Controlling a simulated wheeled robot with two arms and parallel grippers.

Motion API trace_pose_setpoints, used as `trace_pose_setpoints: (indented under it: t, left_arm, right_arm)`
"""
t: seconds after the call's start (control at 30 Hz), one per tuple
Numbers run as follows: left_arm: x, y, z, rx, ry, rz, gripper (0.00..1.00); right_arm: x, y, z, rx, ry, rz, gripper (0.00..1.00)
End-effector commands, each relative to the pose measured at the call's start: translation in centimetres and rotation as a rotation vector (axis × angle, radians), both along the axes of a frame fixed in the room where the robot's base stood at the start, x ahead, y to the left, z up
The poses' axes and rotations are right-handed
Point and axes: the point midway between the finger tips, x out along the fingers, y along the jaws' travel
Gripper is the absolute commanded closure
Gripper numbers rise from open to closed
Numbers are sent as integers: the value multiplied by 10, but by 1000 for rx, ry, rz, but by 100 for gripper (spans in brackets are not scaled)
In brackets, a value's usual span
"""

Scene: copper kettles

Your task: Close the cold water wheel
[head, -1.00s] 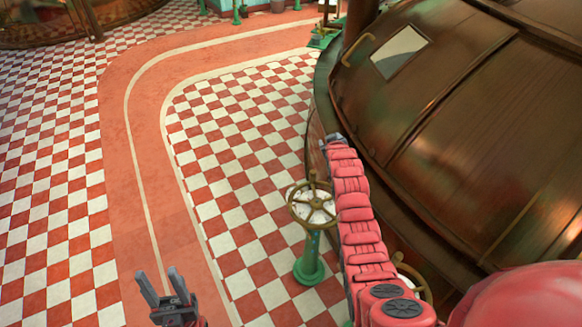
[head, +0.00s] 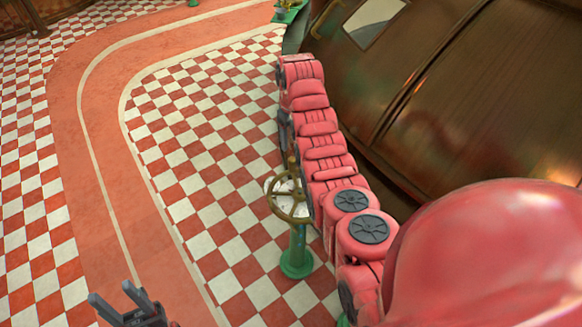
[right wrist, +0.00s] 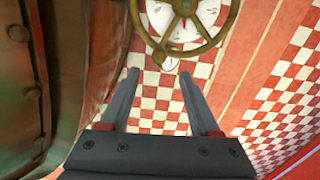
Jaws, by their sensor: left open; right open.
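A brass valve wheel (head: 288,198) with spokes sits above a white dial on a green post (head: 297,250), beside my right arm. I cannot read a label that says whether it is the cold water wheel. In the right wrist view the wheel (right wrist: 185,52) is at the top centre, beyond my right gripper (right wrist: 160,76). That gripper's fingers are open and empty, apart from the rim. In the head view the right gripper is mostly hidden by its arm. My left gripper (head: 111,292) is open and empty at the bottom left, away from the wheel.
A large copper kettle (head: 450,95) fills the right side, close beside my right arm. Its riveted wall also shows in the right wrist view (right wrist: 75,60). The checkered floor (head: 200,130) left of the wheel is clear, with a red path (head: 95,150) beyond.

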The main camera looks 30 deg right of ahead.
Motion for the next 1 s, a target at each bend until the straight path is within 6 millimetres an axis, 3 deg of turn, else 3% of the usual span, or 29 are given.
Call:
trace_pose_setpoints:
  t: [0.27,0.5,0.73,1.0]
  left_arm:
    - [0,0,7,0,0,0,50]
    - [0,0,-2,0,-1,0,50]
    - [0,0,-10,0,0,0,50]
    - [0,0,-10,0,0,0,50]
  right_arm:
    - [-1,0,-65,1,3,-2,37]
    - [0,0,-102,0,-1,-2,37]
    - [1,-1,-117,0,-3,-2,37]
    - [1,-1,-120,-1,-3,-2,37]
